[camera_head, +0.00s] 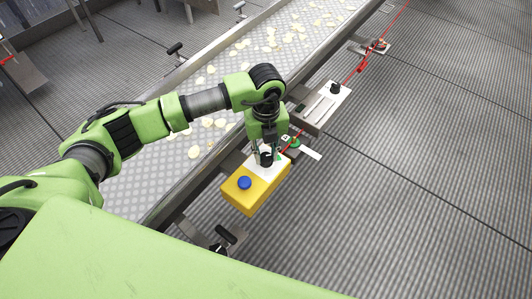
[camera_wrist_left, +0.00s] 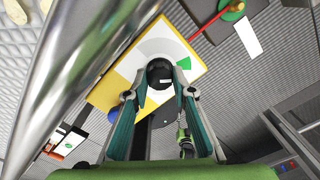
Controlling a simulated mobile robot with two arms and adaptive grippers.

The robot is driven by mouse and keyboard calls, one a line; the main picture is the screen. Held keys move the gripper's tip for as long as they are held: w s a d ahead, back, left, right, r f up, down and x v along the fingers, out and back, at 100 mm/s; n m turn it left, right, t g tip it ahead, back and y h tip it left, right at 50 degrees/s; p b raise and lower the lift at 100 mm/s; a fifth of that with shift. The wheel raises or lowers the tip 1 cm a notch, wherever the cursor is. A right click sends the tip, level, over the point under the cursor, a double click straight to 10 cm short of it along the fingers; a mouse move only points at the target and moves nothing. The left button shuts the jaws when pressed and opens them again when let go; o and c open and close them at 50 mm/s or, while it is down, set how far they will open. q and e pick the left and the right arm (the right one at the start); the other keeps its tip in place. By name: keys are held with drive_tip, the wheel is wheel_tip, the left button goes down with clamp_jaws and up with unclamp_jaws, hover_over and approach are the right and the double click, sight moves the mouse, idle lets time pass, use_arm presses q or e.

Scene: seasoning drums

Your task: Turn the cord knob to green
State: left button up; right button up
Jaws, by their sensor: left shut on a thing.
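The black knob (camera_wrist_left: 159,74) sits on the white top plate of a yellow control box (camera_head: 243,199) fixed beside the conveyor. A white line mark shows on the knob. A green patch (camera_wrist_left: 184,63) is on the plate, to the right of the knob in the left wrist view. My left gripper (camera_head: 266,155) points down over the box, with its fingers closed around the knob; in the left wrist view the fingertips (camera_wrist_left: 160,90) are on both sides of it. A blue button (camera_head: 244,183) is on the box's near end. My right gripper is not in view.
A conveyor (camera_head: 160,152) with scattered pale chips runs diagonally behind the box, with a metal rail along its edge. A grey box with a black knob (camera_head: 325,108) stands farther along. A red cord (camera_head: 351,76) runs along the rail. The floor to the right is clear.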

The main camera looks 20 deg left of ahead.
sight(266, 156)
use_arm(q)
drive_tip(key=shift+n, duration=0.9)
drive_tip(key=o, duration=1.1)
drive_tip(key=shift+r, duration=0.1)
wheel_tip(266, 156, up, 12)
